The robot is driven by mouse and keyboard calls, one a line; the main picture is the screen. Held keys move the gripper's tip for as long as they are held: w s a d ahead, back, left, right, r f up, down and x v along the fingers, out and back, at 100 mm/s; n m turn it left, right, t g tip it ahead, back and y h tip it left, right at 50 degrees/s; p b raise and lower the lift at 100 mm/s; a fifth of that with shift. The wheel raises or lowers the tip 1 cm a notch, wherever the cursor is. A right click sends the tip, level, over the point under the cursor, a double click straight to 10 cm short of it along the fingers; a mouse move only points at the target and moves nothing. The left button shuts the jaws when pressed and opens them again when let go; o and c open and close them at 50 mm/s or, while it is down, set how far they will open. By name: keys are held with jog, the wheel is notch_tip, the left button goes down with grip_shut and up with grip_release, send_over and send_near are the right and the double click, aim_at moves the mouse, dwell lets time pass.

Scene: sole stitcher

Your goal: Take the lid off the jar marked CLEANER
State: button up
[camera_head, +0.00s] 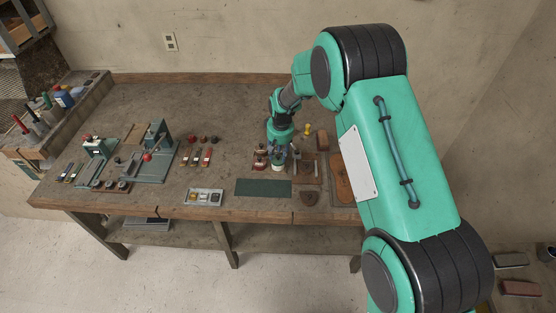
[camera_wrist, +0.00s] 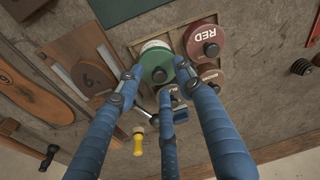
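In the wrist view a round green lid (camera_wrist: 157,63) with a dark knob lies between the tips of my three-fingered gripper (camera_wrist: 160,77). A pale jar rim or label with small dark lettering (camera_wrist: 154,45) shows at its upper edge; I cannot read the word. The blue fingers are spread around the lid, two at its sides and one at its near edge. I cannot tell whether they touch it. In the head view my gripper (camera_head: 279,153) points down over a small pale jar (camera_head: 279,168) on the bench. The lid's underside is hidden.
A red lid marked RED (camera_wrist: 207,41) is close to the right of the green lid, with another reddish lid (camera_wrist: 212,76) below it. A wooden board (camera_wrist: 84,62) is at left and a yellow-handled tool (camera_wrist: 138,143) below. A dark green mat (camera_head: 263,188) lies in front.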

jog(key=shift+f, duration=0.2)
dwell(0.4)
jog(key=c, duration=0.9)
